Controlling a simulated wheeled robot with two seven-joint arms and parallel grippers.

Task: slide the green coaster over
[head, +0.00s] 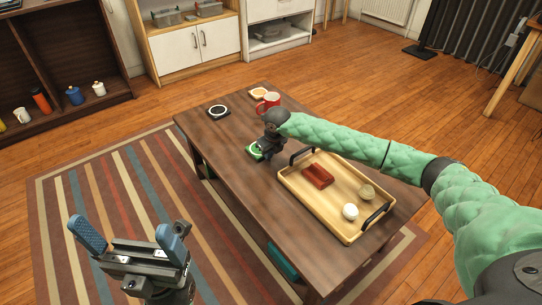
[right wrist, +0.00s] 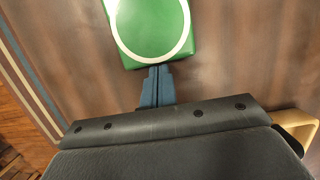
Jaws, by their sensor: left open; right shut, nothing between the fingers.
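The green coaster (head: 254,151) lies flat near the left edge of the dark wooden table (head: 222,152). In the right wrist view the coaster (right wrist: 147,52) is a green square with a white ring, partly cut off by the top of the picture. My right gripper (right wrist: 157,72) is shut and empty, its blue fingertips right at the coaster's near edge; I cannot tell whether they touch it. In the head view this gripper (head: 264,152) partly hides the coaster. My left gripper (head: 129,234) is open and empty, over the striped rug, away from the table.
A wooden tray (head: 320,216) with black handles holds a red-brown block (head: 317,176), a white ball (head: 350,212) and a small tan item (head: 367,191).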

